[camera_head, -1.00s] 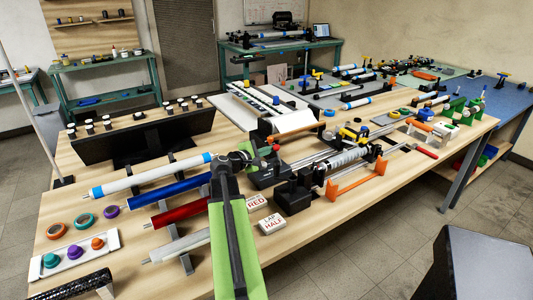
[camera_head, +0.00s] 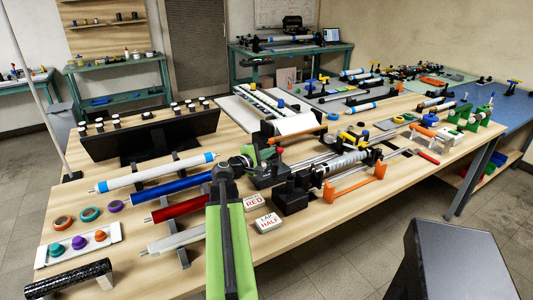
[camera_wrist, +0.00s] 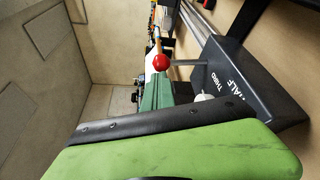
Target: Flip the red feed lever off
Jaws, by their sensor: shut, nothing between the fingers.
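The feed lever's red ball knob (camera_wrist: 161,62) shows in the wrist view, above the green jaw, with a pale rod running right from it toward a dark block (camera_wrist: 229,80) marked "HALF" and "THIRD". In the head view, a small red knob (camera_head: 280,151) shows just right of my gripper (camera_head: 265,156), over the dark machine base. My gripper is shut and empty. Its green and black side fills the lower part of the wrist view (camera_wrist: 150,140), and a gap shows between it and the knob. The lever's pivot is hard to make out.
White blocks labelled "RED" (camera_head: 254,201) and "LAP HALF" (camera_head: 267,223) lie right of my arm. White, blue and red rollers (camera_head: 182,207) lie to its left. An orange stand (camera_head: 355,190) stands right of the machine. Bare tabletop (camera_head: 330,225) shows at the front edge.

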